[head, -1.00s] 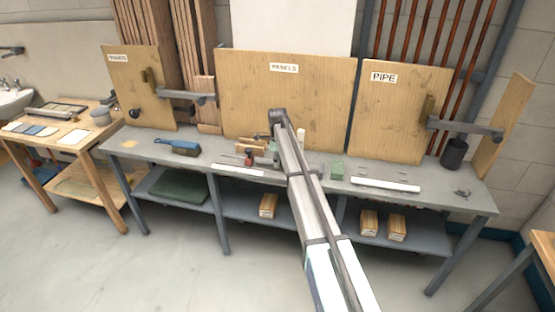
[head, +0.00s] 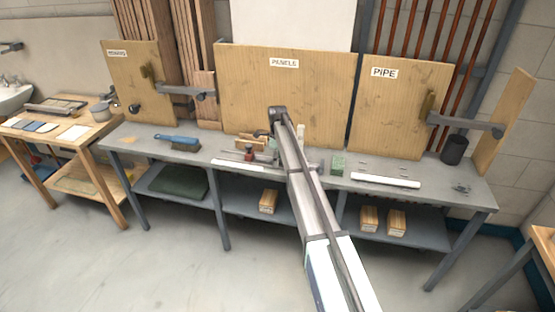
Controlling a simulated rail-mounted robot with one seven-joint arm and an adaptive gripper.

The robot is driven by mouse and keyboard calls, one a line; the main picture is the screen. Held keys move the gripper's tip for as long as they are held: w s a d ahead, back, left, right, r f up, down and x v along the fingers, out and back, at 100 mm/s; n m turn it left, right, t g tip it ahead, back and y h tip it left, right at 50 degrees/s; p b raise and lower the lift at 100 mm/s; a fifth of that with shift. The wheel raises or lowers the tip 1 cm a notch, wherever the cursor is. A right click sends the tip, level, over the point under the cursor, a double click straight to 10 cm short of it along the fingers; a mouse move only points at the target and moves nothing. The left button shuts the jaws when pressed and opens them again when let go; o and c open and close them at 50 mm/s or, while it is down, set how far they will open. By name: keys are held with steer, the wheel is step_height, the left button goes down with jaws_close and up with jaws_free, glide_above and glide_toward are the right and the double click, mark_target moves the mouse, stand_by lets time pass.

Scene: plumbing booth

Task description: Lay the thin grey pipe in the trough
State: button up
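A white strip or pipe (head: 385,180) lies on the right part of the grey bench under the PIPE board. Another pale strip (head: 238,165) lies near the bench's front edge, left of my arm. I cannot tell for sure which of these is the trough. A thin dark rod (head: 229,153) shows near the small red item; whether it is the thin grey pipe is too small to tell. My arm reaches over the middle of the bench, and its links hide the bench behind them. I cannot make out my gripper or anything in it.
A blue brush (head: 177,142) lies on the bench at left. A small red item (head: 249,153), wooden blocks (head: 250,142) and a green block (head: 338,164) crowd the middle. A dark cup (head: 454,150) stands at right. Wooden blocks (head: 268,201) sit on the lower shelf.

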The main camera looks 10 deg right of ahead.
step_height(320, 180, up, 12)
stand_by(0.6)
steer(key=s+d+f+n+g, duration=0.1)
steer(key=s+f+n, duration=0.6)
steer(key=s+f, duration=0.7)
steer(key=s+d+f+n+g, duration=0.1)
steer(key=s+f+n+g, duration=0.2)
steer(key=s, duration=3.3)
steer(key=s+d+f+n+g, duration=0.1)
steer(key=s+f+n, duration=1.1)
steer(key=s+f, duration=1.4)
steer(key=shift+f+g, duration=0.3)
steer(key=shift+g, duration=0.6)
